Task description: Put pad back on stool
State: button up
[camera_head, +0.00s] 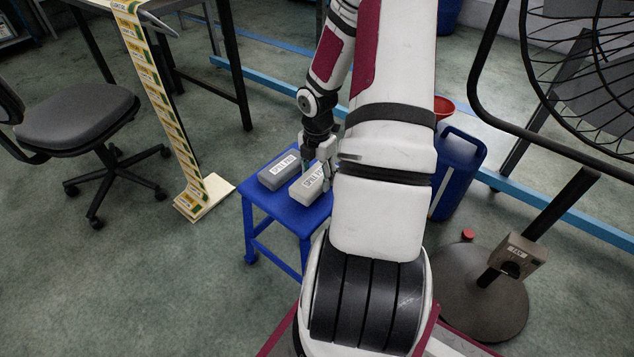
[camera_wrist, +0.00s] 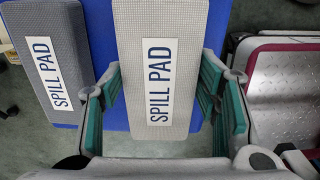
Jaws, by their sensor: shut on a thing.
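A light grey spill pad (camera_head: 309,186) with a white "SPILL PAD" label is at the right part of the blue stool (camera_head: 261,193). In the wrist view this light pad (camera_wrist: 184,21) lies between the green-lined fingers of my gripper (camera_wrist: 153,98). My gripper (camera_head: 324,172) is shut on it from above in the head view. A darker grey spill pad (camera_head: 279,172) lies beside it on the left of the stool top, and it also shows in the wrist view (camera_wrist: 50,26). I cannot tell whether the held pad touches the stool.
A blue jerrycan (camera_head: 458,165) with a red funnel (camera_head: 443,106) stands right of the stool. A fan on a round base (camera_head: 472,290) is at the right.

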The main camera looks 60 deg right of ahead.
notch_tip(320, 180, down, 2)
jog(key=shift+f+b, duration=0.25)
jog(key=shift+b, duration=0.45)
jog(key=shift+c, duration=0.4)
jog(key=o, duration=1.1)
jog(key=shift+r, duration=0.1)
